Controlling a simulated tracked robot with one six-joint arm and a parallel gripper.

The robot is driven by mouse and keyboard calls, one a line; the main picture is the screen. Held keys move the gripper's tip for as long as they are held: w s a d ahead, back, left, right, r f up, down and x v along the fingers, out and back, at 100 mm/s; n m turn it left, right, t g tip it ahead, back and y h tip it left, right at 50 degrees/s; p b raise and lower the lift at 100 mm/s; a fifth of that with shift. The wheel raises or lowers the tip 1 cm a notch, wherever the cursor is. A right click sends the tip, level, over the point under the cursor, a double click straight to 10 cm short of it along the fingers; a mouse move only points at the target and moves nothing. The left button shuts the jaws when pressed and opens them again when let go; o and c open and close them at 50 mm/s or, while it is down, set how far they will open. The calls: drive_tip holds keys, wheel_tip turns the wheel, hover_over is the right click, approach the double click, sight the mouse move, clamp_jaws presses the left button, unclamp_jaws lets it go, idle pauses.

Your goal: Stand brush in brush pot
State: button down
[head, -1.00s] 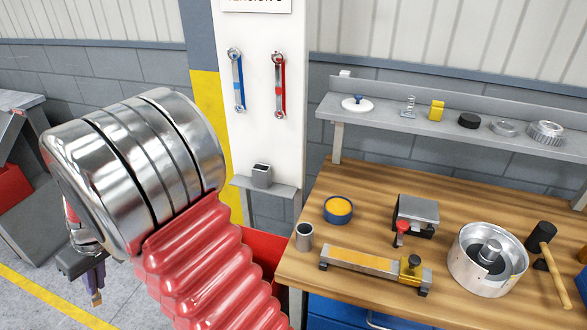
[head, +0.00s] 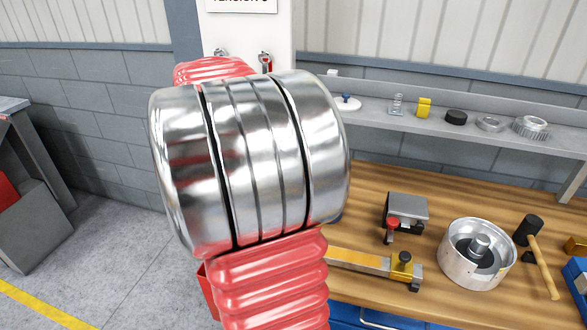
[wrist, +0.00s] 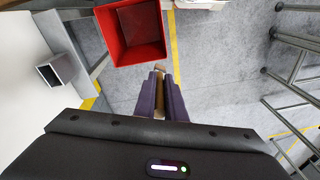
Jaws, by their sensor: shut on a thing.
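My gripper (wrist: 160,78) shows in the wrist view with its purple fingers shut on the brush (wrist: 159,86), a narrow brown piece with a pale end. Grey floor lies beyond the fingertips. A square grey pot with a dark opening (wrist: 48,74) stands on a ledge to the left of the gripper, apart from it. I cannot tell whether this is the brush pot or whether that is the round grey cup seen earlier on the bench corner. In the head view my arm hides the gripper, the brush and both of these vessels.
A red open bin (wrist: 138,30) lies beyond the fingers in the wrist view. The wooden bench (head: 460,195) holds a steel drum (head: 478,254), a mallet (head: 528,230), a grey block (head: 408,208) and a yellow-topped bar (head: 362,262). A grey shelf (head: 380,112) runs behind.

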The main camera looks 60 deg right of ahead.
drive_tip(key=s+d+r, duration=0.2)
drive_tip(key=s+r, duration=0.1)
drive_tip(key=s, duration=0.4)
drive_tip(key=s+d+r+m+g, duration=0.1)
drive_tip(key=s+d+r, duration=0.1)
drive_tip(key=s, duration=0.5)
drive_tip(key=s+d+r+m, duration=0.1)
drive_tip(key=s+d+r, duration=0.2)
drive_tip(key=s, duration=0.4)
drive_tip(key=shift+r+h, duration=0.4)
drive_tip(key=shift+r, duration=0.35)
drive_tip(key=shift+d+f, duration=0.1)
wheel_tip(320, 180, down, 12)
drive_tip(key=shift+r, duration=0.2)
drive_tip(key=c, duration=1.7)
unclamp_jaws()
drive_tip(key=shift+c, duration=0.2)
